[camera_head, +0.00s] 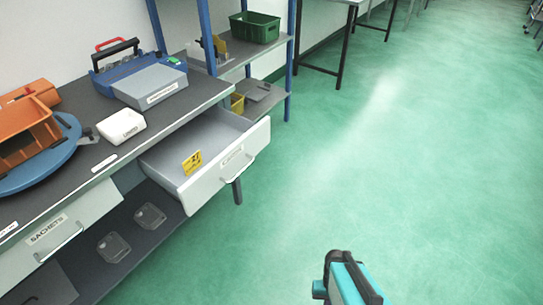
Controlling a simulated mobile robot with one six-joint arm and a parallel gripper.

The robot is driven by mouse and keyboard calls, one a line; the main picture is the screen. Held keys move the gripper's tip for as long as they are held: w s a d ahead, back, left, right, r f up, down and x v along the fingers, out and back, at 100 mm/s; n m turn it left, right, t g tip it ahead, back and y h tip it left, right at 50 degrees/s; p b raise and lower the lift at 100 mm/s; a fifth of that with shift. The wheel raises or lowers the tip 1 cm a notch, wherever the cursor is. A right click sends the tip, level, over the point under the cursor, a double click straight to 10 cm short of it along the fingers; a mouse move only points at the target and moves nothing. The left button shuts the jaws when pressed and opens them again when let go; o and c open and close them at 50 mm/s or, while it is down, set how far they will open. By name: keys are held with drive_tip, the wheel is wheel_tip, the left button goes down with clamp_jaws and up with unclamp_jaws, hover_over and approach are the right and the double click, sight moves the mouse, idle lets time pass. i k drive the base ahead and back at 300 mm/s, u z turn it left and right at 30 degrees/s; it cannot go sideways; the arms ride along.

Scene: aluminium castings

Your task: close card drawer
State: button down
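The card drawer (228,170) is pulled out from under the dark worktop. Its white front has a small label and a bar handle (238,168). A yellow card (192,162) stands inside it. A teal and black part (346,280), apparently of my own arm, shows at the bottom centre over the green floor, well to the right of the drawer and apart from it. The fingertips of my gripper cannot be made out, so I cannot tell whether it is open or shut.
A second drawer labelled sachets (60,237) is at the lower left. The worktop (92,108) holds orange bins (28,125) on a blue disc, a white box (121,126) and a grey-blue case (148,84). A blue-post shelf with a green crate (254,27) stands behind. The floor to the right is clear.

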sight(226, 141)
drive_tip(key=z, duration=0.25)
drive_tip(key=k, duration=0.65)
drive_tip(key=u, duration=1.7)
drive_tip(key=i, duration=0.5)
drive_tip(key=u, duration=0.05)
